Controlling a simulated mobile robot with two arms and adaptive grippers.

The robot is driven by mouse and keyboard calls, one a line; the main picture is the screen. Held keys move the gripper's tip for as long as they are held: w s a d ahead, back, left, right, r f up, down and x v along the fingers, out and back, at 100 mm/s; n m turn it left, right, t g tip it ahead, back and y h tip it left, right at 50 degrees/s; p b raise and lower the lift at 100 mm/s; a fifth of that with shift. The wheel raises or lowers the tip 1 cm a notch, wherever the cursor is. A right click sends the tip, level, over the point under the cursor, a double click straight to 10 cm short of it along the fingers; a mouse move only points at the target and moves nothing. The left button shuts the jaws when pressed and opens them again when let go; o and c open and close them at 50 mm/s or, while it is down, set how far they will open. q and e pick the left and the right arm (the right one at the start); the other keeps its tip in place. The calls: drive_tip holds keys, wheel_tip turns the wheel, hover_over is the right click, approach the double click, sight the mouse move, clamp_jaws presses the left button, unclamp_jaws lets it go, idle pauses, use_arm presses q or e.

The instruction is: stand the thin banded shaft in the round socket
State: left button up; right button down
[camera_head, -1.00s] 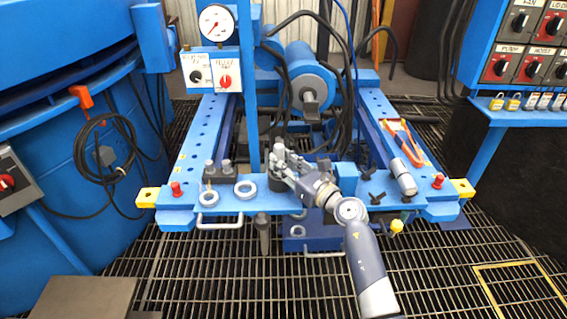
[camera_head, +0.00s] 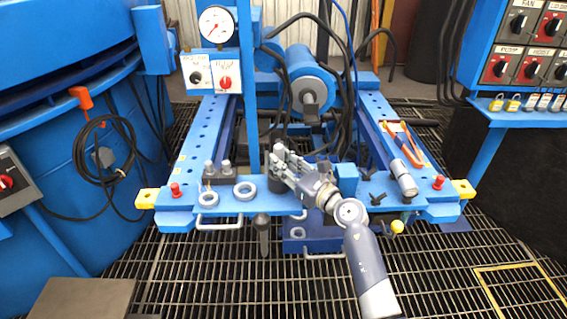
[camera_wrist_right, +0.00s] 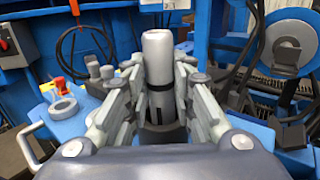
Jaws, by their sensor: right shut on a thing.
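The thin banded shaft (camera_wrist_right: 158,72) is a light grey cylinder with dark bands, seen upright between the fingers in the right wrist view. My right gripper (camera_wrist_right: 160,88) is shut on it, with a finger on each side. In the head view the right gripper (camera_head: 282,160) is over the blue front beam, and its fingers largely hide the shaft. A dark round socket (camera_head: 277,184) stands directly below the fingers. It shows as a dark body (camera_wrist_right: 162,135) around the shaft's foot in the wrist view. I cannot tell how deep the shaft sits in it. My left gripper is not in view.
A grey cylinder (camera_head: 404,180) lies tilted at the right, near an orange-edged tray (camera_head: 415,148). A gauge post (camera_head: 245,110) rises behind.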

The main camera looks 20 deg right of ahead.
drive_tip(key=shift+s+a+f, duration=0.15)
drive_tip(key=shift+a+f, duration=0.05)
drive_tip(key=shift+f, duration=0.8)
drive_tip(key=c, duration=1.3)
unclamp_jaws()
drive_tip(key=shift+s, duration=0.1)
drive_tip(key=shift+f, duration=0.15)
drive_tip(key=shift+s+d, duration=0.2)
drive_tip(key=shift+s, duration=0.25)
drive_tip(key=v, duration=0.3)
drive_tip(key=r+v, duration=0.1)
drive_tip(key=v, duration=0.3)
drive_tip(key=r+v, duration=0.1)
drive_tip(key=v, duration=0.3)
drive_tip(key=shift+w, duration=0.15)
